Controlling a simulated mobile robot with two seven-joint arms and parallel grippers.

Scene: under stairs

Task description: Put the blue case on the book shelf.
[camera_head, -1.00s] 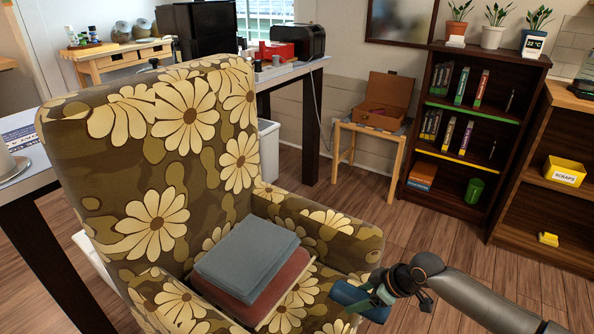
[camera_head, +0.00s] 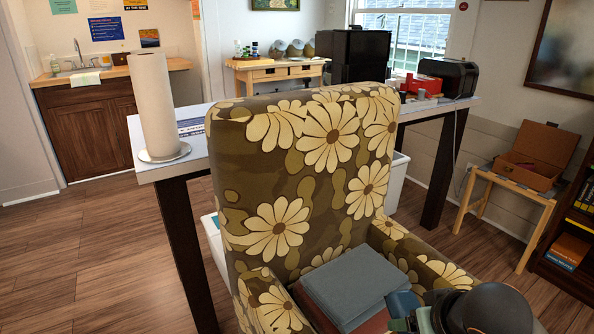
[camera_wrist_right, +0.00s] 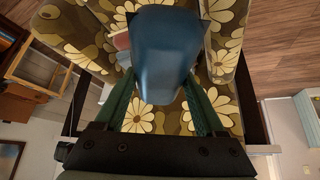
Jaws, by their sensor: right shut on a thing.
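The blue case (camera_head: 402,304) is at the bottom of the head view, partly hidden by my right arm. My right gripper (camera_head: 408,318) is shut on it, in front of the flowered armchair. In the right wrist view the blue case (camera_wrist_right: 165,52) sits between the green fingers of my right gripper (camera_wrist_right: 160,100), with the chair behind it. The dark book shelf (camera_head: 562,283) shows only in part at the right edge of the head view, apart from the case, with an orange book and others on it. My left gripper is not in view.
The flowered armchair (camera_head: 285,170) fills the middle, with a grey-blue folded item (camera_head: 352,285) on its seat. A desk (camera_head: 192,168) with a paper towel roll (camera_head: 157,105) stands behind. A small wooden table (camera_head: 510,190) holds an open box. Floor at left is clear.

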